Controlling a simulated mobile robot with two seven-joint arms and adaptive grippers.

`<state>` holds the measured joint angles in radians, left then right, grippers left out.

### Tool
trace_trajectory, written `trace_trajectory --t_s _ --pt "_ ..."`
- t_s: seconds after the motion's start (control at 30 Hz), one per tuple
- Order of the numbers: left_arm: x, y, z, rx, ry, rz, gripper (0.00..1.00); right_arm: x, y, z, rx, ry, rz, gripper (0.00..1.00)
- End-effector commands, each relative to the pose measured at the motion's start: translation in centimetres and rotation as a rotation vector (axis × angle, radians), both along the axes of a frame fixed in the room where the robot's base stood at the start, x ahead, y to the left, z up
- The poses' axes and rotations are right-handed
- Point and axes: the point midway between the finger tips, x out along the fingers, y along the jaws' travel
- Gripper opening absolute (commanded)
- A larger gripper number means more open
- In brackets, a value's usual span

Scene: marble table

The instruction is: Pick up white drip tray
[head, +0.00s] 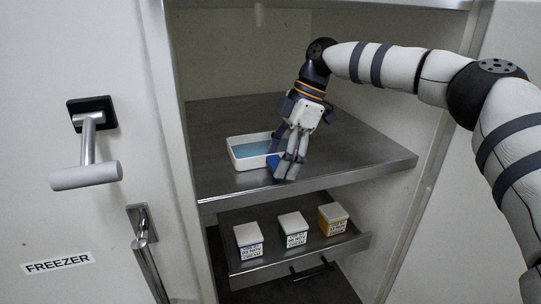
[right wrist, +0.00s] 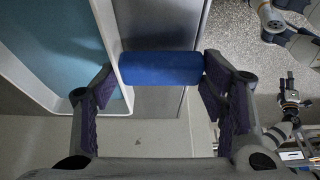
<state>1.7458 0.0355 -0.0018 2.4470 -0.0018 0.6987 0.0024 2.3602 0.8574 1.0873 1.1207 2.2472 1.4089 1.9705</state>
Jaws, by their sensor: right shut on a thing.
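The white drip tray (head: 249,165) with a blue-teal inside sits on the upper steel shelf of the open cabinet, near the front edge. In the right wrist view its white wall (right wrist: 106,40) runs down the left side. A blue grip (right wrist: 160,69) sticks out from that wall; it also shows in the head view (head: 272,164). My right gripper (head: 280,158) points down at the tray's right end. It is shut with one finger on the tray's inner side and the other at the grip's outer end. The grip is partly hidden by the fingers in the head view.
The upper shelf (head: 375,162) is bare right of and behind the tray. A white door (head: 150,35) labelled FREEZER and a handle (head: 88,172) are at left.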

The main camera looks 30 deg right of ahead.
Motion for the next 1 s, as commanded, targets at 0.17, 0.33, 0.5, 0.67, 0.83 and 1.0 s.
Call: trace_trajectory --t_s 0.17,0.33,0.5,0.67,0.83,1.0 --pt "0.1 0.0 0.1 0.000 -0.002 0.000 0.38 0.0 0.0 0.9 0.000 -0.002 -0.001 0.34" --pt "0.2 0.0 0.2 0.000 -0.005 0.000 0.38 0.1 0.0 3.7 -0.001 -0.005 0.000 0.34" --pt "1.2 0.0 1.3 0.000 -0.041 0.001 0.38 -3.3 0.3 4.3 0.001 -0.009 0.003 0.34" --pt "3.0 0.0 3.1 -0.001 -0.101 0.002 0.38 -8.3 0.9 4.8 0.003 -0.019 0.002 0.34" --pt "5.3 0.0 5.4 -0.001 -0.186 0.004 0.38 -13.8 1.6 5.0 0.003 -0.026 -0.001 0.34" --pt "6.4 0.0 6.3 -0.001 -0.227 0.003 0.38 -16.9 2.0 4.3 0.001 -0.015 -0.002 0.34"
